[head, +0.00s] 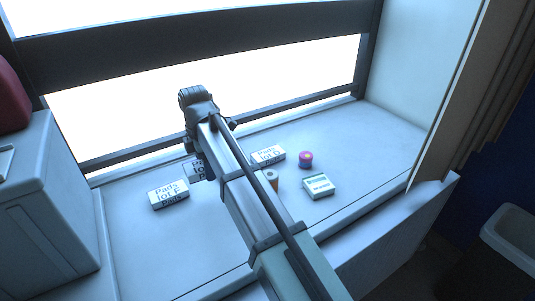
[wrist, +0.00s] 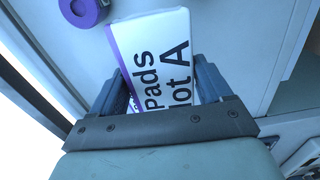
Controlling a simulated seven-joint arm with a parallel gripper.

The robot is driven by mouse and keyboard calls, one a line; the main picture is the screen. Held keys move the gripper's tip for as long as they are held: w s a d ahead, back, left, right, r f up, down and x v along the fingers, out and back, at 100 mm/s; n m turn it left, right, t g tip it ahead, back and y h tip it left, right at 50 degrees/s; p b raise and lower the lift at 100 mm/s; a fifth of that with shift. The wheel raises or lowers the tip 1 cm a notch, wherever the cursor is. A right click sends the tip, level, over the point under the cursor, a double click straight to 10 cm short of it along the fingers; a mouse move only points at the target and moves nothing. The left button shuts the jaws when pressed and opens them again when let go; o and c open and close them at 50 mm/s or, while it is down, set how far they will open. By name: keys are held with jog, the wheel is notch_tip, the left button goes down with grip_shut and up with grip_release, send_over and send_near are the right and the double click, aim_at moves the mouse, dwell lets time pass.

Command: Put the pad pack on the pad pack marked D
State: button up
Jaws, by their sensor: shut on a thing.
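My gripper (wrist: 160,90) is shut on a white pad pack with a purple edge, marked "Pads lot A" (wrist: 178,60). The pack sticks out past the fingers in the wrist view. The pad pack marked D (head: 268,155) lies on the sill just right of my arm. I cannot pick it out in the wrist view.
A pad pack marked F (head: 168,194) lies at the left on the sill (head: 385,140). A purple round thing (head: 306,159), also in the wrist view (wrist: 82,10), sits right of pack D. A white and teal box (head: 318,186) and a tan cylinder (head: 271,178) lie nearer. The sill's right is clear.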

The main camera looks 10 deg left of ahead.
jog(key=w+d+r, duration=0.1)
jog(key=w+d, duration=0.4)
jog(key=w, duration=0.9)
send_over(268, 153)
jog(key=shift+n, duration=0.3)
jog(key=shift+w+f, duration=0.1)
jog(key=shift+f, duration=4.5)
jog(key=shift+f, duration=0.2)
jog(key=o, duration=1)
jog(key=shift+r, duration=0.15)
notch_tip(268, 153, up, 12)
jog(key=shift+r, duration=0.1)
